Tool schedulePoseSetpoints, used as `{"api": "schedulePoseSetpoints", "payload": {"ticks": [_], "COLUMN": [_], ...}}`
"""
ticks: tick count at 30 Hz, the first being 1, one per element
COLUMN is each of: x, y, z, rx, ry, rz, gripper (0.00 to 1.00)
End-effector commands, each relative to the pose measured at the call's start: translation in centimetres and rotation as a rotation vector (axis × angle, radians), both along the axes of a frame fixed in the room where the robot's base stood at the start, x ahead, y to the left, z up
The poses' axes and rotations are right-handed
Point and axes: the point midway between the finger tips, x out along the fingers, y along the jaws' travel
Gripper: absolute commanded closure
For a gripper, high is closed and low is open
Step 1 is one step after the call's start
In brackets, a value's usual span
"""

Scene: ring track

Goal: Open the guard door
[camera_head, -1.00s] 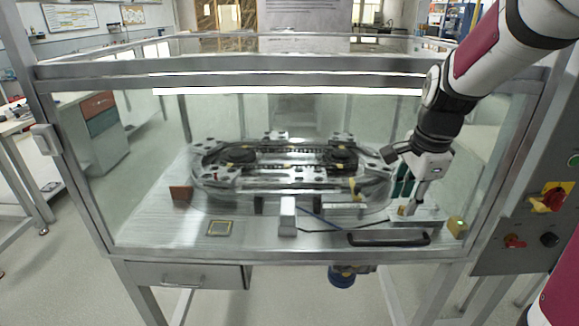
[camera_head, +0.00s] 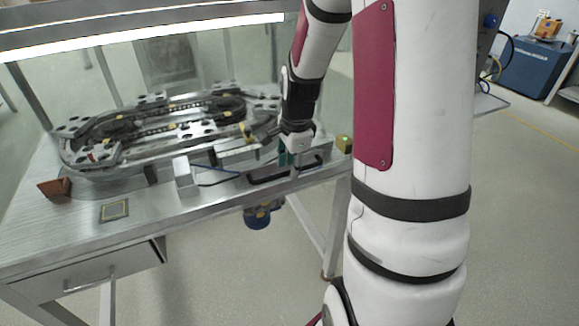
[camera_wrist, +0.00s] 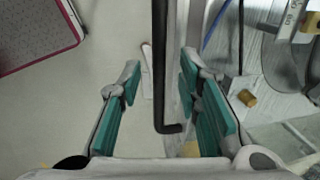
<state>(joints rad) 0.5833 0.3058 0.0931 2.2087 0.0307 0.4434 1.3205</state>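The guard door is the clear front panel of the metal enclosure; its glass is hard to make out now. Its black bar handle (camera_head: 268,177) sits low at the front edge. My gripper (camera_head: 292,156) points down at the handle, and its fingers partly overlap it in the head view. In the wrist view the handle (camera_wrist: 160,95) runs lengthwise between the two green-padded fingers of my gripper (camera_wrist: 160,78). Gaps show on both sides of the bar, so the gripper is open around or just above it. I cannot tell the exact depth.
Behind the panel is the oval ring track (camera_head: 165,128) on a metal table. A brown block (camera_head: 55,188) and a small framed plate (camera_head: 114,211) lie at its left front. A drawer (camera_head: 85,275) hangs below. Open floor (camera_head: 520,200) lies to the right.

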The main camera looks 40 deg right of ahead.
Motion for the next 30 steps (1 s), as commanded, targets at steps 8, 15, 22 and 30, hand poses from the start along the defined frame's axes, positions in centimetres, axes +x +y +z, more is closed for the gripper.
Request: {"api": "schedulePoseSetpoints", "payload": {"ticks": [8,15,22,30], "x": [0.1,0.1,0.1,0.1], "y": [0.0,0.0,0.0,0.0], "z": [-0.8,-0.8,-0.8,1.1], "rx": [0.0,0.0,0.0,-0.001], "ry": [0.0,0.0,0.0,-0.003], "rz": [-0.001,0.0,0.0,0.001], "gripper": [0.69,0.91,1.0,1.0]}}
